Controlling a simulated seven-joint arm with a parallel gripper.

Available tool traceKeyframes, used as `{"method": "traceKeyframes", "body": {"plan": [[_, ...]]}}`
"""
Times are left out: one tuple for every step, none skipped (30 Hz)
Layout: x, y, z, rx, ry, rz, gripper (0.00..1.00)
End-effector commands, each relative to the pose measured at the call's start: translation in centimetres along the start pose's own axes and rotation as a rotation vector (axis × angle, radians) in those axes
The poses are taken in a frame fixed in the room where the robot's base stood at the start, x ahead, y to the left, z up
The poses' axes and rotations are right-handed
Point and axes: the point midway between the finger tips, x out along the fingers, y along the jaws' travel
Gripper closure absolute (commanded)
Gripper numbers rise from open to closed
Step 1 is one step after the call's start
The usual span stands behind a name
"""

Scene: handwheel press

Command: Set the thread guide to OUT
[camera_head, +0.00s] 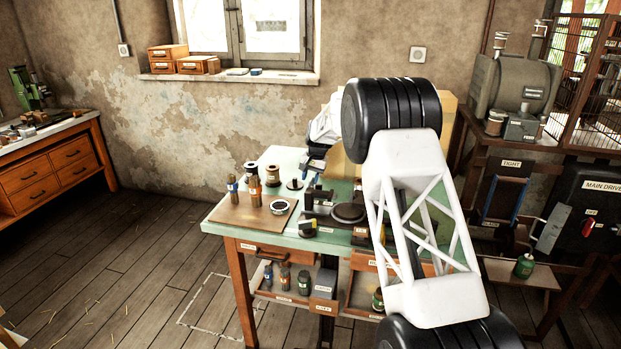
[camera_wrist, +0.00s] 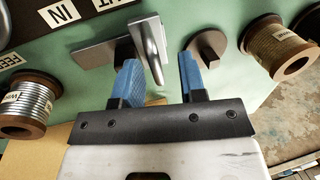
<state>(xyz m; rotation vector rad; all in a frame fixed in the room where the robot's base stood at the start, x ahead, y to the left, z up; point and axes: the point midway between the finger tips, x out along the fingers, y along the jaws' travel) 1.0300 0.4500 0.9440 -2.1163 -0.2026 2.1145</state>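In the wrist view, a grey metal lever (camera_wrist: 149,42), which looks like the thread guide, stands out from a dark bracket (camera_wrist: 98,53) on the green surface. A white label (camera_wrist: 60,12) reading IN lies beside it; another label (camera_wrist: 110,3) is cut off at the top edge, its text unreadable. My gripper (camera_wrist: 158,62) has its two blue fingers apart, with the lever's near end between them in this view. The left finger is close to the lever; I cannot tell if it touches. In the head view my arm hides most of this area.
A round dark knob (camera_wrist: 208,46) sits just beyond the right finger. A brown-thread spool (camera_wrist: 275,50) stands right and a silver-wire spool (camera_wrist: 25,105) left. In the head view, the green bench (camera_head: 221,212) carries bottles and a wooden board (camera_head: 250,213).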

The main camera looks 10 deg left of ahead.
Motion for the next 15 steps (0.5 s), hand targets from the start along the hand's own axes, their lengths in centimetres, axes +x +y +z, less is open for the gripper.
{"method": "traceKeyframes", "body": {"plan": [[-0.2, 0.0, 0.0, 0.0, 0.001, 0.0, 0.62], [-0.4, 0.0, 0.0, 0.0, 0.001, 0.0, 0.62], [-0.7, 0.0, 0.0, 0.0, 0.002, -0.001, 0.62], [-0.9, 0.0, 0.0, 0.0, 0.002, -0.001, 0.62], [-1.1, 0.0, -0.1, 0.0, 0.002, -0.001, 0.62], [-1.5, 0.0, 0.0, 0.0, 0.002, -0.001, 0.62], [-1.8, 0.0, 0.0, 0.0, 0.001, -0.001, 0.62], [-2.1, 0.0, 0.0, 0.0, 0.001, -0.001, 0.62], [-2.6, 0.0, 0.0, 0.0, 0.001, -0.001, 0.62], [-3.0, 0.0, 0.0, 0.0, 0.001, -0.001, 0.62], [-3.4, 0.0, 0.0, 0.0, 0.002, -0.001, 0.62], [-3.9, 0.0, 0.0, 0.0, 0.002, -0.001, 0.62], [-4.3, 0.0, 0.0, 0.0, 0.002, -0.001, 0.62], [-4.7, 0.0, 0.0, 0.0, 0.001, -0.001, 0.62], [-5.2, 0.0, 0.0, 0.0, 0.001, -0.001, 0.62]]}}
